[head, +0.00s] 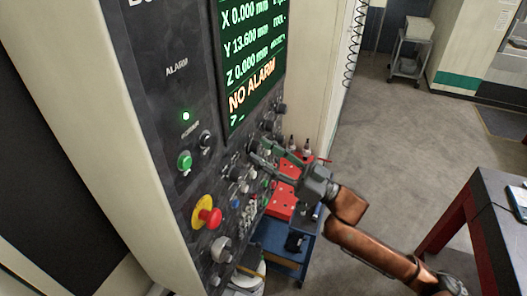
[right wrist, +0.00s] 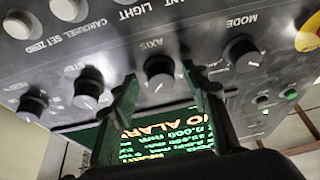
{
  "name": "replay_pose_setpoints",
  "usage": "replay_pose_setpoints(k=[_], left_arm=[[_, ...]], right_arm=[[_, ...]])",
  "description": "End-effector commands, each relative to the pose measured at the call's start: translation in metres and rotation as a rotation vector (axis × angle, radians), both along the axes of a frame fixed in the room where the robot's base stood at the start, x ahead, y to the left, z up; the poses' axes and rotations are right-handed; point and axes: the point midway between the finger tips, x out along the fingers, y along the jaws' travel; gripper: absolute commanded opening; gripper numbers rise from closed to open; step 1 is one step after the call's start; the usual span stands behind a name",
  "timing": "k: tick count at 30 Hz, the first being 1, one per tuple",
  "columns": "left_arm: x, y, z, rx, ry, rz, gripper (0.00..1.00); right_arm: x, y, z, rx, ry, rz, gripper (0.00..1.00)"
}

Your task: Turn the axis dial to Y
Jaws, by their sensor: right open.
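The axis dial (right wrist: 160,72) is a dark round knob under the label AXIS on the grey control panel (right wrist: 120,45), which shows upside down in the right wrist view. A pale mark on the dial points down in that picture; I cannot read its position letters. My right gripper (right wrist: 159,80) is open, its two fingers on either side of the dial in the picture. I cannot tell whether they touch it. In the head view the right gripper (head: 257,152) is at the panel below the screen, and I cannot make out the axis dial there. My left gripper is not in view.
The screen (head: 252,50) reads NO ALARM. The mode dial (right wrist: 241,50) and other knobs sit beside the axis dial. A red and yellow emergency button (head: 208,216) is lower on the panel. A blue cart (head: 280,262) stands below my arm. Open floor (head: 400,130) lies right.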

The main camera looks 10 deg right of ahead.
Motion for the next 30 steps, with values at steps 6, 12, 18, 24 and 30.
replay_pose_setpoints(k=[6, 12, 18, 24, 30], left_arm=[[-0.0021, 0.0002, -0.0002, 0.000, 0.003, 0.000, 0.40], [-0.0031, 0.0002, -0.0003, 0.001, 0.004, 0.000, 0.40], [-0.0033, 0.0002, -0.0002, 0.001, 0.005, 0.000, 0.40], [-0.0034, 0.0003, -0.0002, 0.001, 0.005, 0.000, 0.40], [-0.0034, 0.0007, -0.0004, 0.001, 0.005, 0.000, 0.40]], right_arm=[[0.0007, 0.0010, 0.0002, -0.001, -0.001, 0.000, 0.42], [0.0007, 0.0008, 0.0001, -0.001, -0.001, 0.000, 0.31], [0.0008, 0.0006, 0.0001, 0.000, 0.000, -0.001, 0.17], [0.0009, 0.0004, 0.0001, -0.001, 0.000, -0.001, 0.03], [0.0012, 0.0001, 0.0001, -0.005, -0.006, -0.002, 0.00]])
